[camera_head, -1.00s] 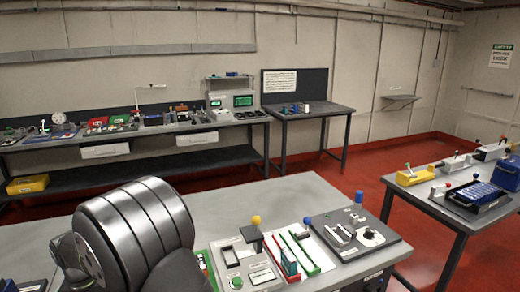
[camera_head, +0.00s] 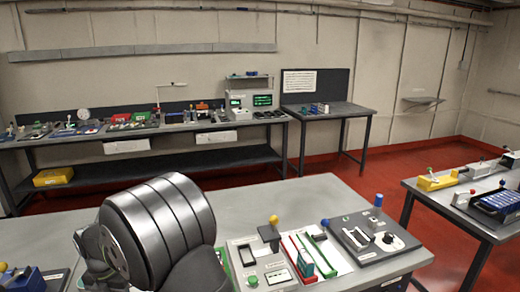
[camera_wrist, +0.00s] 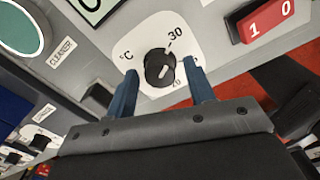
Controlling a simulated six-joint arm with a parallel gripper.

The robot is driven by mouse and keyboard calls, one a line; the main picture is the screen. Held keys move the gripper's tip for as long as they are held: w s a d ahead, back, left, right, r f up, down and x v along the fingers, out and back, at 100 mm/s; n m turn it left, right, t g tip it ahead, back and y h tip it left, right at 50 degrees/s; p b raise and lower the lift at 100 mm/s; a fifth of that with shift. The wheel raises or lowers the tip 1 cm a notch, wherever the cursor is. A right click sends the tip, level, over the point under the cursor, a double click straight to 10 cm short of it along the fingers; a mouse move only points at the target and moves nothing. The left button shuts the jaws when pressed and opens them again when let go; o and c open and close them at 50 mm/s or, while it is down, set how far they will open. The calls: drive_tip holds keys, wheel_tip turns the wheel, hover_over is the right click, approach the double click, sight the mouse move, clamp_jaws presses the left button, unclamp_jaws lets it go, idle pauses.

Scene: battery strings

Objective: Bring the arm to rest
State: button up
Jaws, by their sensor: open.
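My gripper (camera_wrist: 160,68) shows in the wrist view as two blue fingers, spread apart with nothing held between them. A black dial knob (camera_wrist: 160,68) on a white plate marked °C and 30 appears between and just beyond the fingertips. I cannot tell how far the fingers are from it. In the head view a large dark cylindrical part of my arm (camera_head: 158,230) stands at the front, left of the bench panels. My gripper is not visible in the head view.
A grey bench (camera_head: 318,186) carries panels with a yellow-topped lever (camera_head: 273,220) and blue-topped posts. Another table (camera_head: 437,205) at right holds a blue-filled tray (camera_head: 500,203). A red rocker switch (camera_wrist: 264,20) is near the dial. Red floor (camera_head: 383,190) lies between tables.

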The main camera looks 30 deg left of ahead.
drive_tip(key=shift+m, duration=0.8)
drive_tip(key=shift+r+m, duration=0.25)
drive_tip(key=shift+m, duration=0.15)
wheel_tip(320, 180, up, 4)
drive_tip(key=shift+f, duration=0.25)
drive_tip(key=shift+f+n, duration=0.25)
drive_tip(key=shift+n, duration=0.25)
drive_tip(key=n, duration=0.3)
drive_tip(key=shift+n, duration=0.4)
drive_tip(key=n, duration=0.6)
drive_tip(key=shift+n, duration=0.4)
drive_tip(key=shift+f, duration=0.35)
